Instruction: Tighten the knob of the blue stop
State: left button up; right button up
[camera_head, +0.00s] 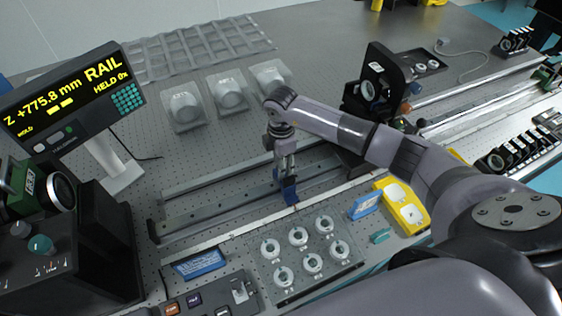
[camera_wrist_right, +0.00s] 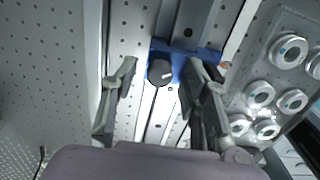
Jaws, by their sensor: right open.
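The blue stop (camera_head: 289,190) sits on the metal rail (camera_head: 225,207) on the optical table, and it also shows in the right wrist view (camera_wrist_right: 184,53). Its dark round knob (camera_wrist_right: 160,71) with a white mark faces the wrist camera. My right gripper (camera_head: 285,168) points down at the stop from above. In the right wrist view its fingers (camera_wrist_right: 163,88) are open, one on each side of the knob, with a gap visible at the left; contact on the right side is unclear. My left gripper is not in view.
A tray of round ring mounts (camera_head: 305,248) lies in front of the rail. A yellow holder (camera_head: 403,207) stands to its right. A display reading RAIL Z +775.8 mm (camera_head: 70,95) stands at the left. Covered domes (camera_head: 228,95) sit behind the rail.

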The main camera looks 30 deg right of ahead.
grip_shut()
dwell(0.4)
